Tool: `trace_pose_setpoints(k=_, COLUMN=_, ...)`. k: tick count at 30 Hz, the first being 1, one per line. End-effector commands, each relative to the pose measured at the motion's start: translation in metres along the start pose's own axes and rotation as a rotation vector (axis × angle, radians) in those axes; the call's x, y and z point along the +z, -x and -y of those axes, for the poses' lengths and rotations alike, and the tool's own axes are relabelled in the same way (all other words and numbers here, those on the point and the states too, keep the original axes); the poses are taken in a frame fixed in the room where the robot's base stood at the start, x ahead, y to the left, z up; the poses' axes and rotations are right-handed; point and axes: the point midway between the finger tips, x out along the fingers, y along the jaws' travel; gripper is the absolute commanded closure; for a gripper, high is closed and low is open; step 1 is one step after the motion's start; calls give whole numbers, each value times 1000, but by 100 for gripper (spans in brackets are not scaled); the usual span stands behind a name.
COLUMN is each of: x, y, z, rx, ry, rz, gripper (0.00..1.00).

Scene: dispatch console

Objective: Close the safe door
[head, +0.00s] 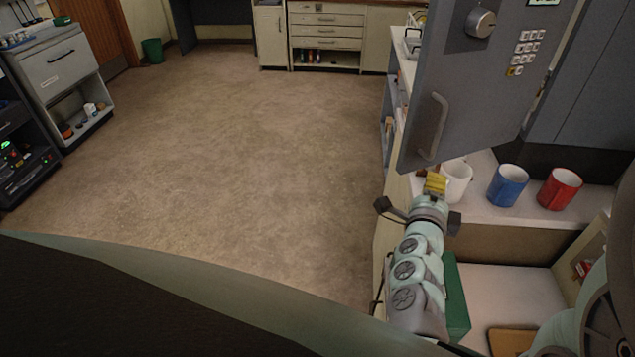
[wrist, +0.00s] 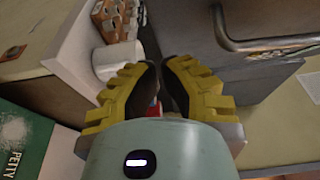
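The safe door (head: 470,85) is a grey panel with a round knob, a keypad and a bar handle (head: 430,127). In the head view it stands swung open at the upper right, over the counter with the mugs. My gripper (head: 436,184), with yellow fingers, is just below the door's lower edge, apart from the handle. In the wrist view, the fingers (wrist: 161,68) have a narrow gap between them and hold nothing. The handle (wrist: 262,42) and the grey door (wrist: 200,45) are up and to the right of them there. The safe's inside is hidden.
A white mug (head: 456,182), a blue mug (head: 508,185) and a red mug (head: 559,188) stand on the counter close to my gripper. A green box (head: 456,300) is beside my arm. Open floor (head: 240,150) lies to the left.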

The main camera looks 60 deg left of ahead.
Motion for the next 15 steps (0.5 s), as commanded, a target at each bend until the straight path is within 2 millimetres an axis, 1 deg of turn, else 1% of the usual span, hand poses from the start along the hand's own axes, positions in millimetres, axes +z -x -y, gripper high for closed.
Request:
trace_pose_setpoints(k=1, x=7, y=-4, z=4, rx=-2, ry=0, rz=7, gripper=100)
trace_pose_setpoints(k=2, x=8, y=-6, z=5, rx=-4, ry=0, rz=6, gripper=100)
trace_pose_setpoints(k=6, x=17, y=-12, z=2, rx=0, ry=-1, rz=9, gripper=100)
trace_pose_setpoints(k=15, x=24, y=-19, z=1, rx=-2, ry=-1, rz=7, gripper=100)
